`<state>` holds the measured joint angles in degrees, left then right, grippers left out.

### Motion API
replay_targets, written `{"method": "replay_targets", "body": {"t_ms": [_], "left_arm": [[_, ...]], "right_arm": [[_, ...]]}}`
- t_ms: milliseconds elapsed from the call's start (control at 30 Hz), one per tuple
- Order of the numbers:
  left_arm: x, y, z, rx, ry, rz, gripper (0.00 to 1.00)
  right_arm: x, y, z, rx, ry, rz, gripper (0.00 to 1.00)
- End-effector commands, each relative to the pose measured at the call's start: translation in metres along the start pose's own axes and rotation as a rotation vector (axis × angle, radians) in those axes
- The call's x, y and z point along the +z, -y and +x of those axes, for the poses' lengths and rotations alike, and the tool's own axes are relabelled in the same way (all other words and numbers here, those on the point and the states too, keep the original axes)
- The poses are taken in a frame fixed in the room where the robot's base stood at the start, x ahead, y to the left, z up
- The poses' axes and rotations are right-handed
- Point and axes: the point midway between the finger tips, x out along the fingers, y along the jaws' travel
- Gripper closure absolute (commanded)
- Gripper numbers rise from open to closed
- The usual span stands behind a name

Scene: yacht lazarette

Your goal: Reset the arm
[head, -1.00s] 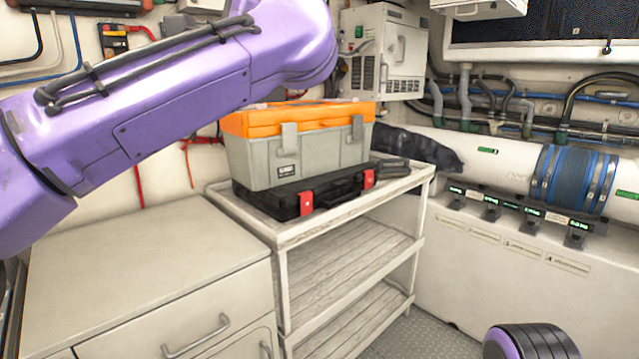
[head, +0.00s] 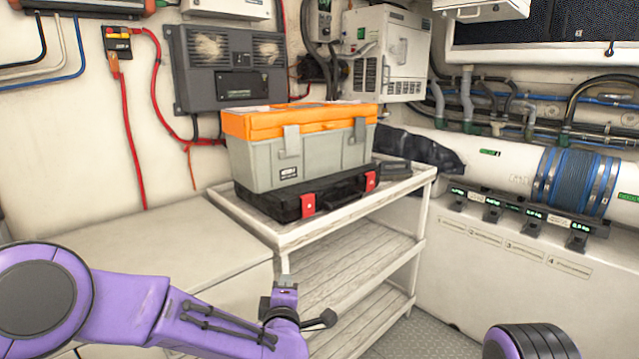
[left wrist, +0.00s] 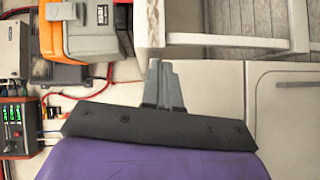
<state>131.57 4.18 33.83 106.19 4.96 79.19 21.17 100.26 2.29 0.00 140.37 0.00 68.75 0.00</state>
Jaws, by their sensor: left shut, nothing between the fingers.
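My left arm, purple, comes in low at the left of the head view. Its left gripper (head: 283,265) points up in front of the shelf unit's near-left leg. In the left wrist view the grey fingers of the left gripper (left wrist: 160,68) are together, with nothing between them. They lie over the pale cabinet and wall in that view. A purple and black part of my own shows at the bottom right of the head view. My right gripper is not in view.
A grey toolbox with orange lid (head: 297,160) sits on a black case (head: 305,198) on the shelf unit (head: 270,235). A pale cabinet (head: 150,235) stands left of it. Red cables (head: 125,130) hang on the wall. A white pipe (head: 505,170) runs along the right.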

Motion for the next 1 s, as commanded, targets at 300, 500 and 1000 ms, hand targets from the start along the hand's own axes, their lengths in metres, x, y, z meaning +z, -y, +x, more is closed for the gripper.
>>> {"method": "replay_targets", "body": {"t_ms": [300,500,1000], "left_arm": [[-0.056,0.22,-0.096,-0.427,0.201,0.608,1.0],[-0.113,0.319,-0.199,-0.712,0.358,0.849,1.0],[-0.202,0.399,-0.366,-1.138,0.496,0.993,1.0]], "right_arm": [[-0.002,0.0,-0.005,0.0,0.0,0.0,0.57],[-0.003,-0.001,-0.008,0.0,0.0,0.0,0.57],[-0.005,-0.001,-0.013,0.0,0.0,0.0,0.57]]}}
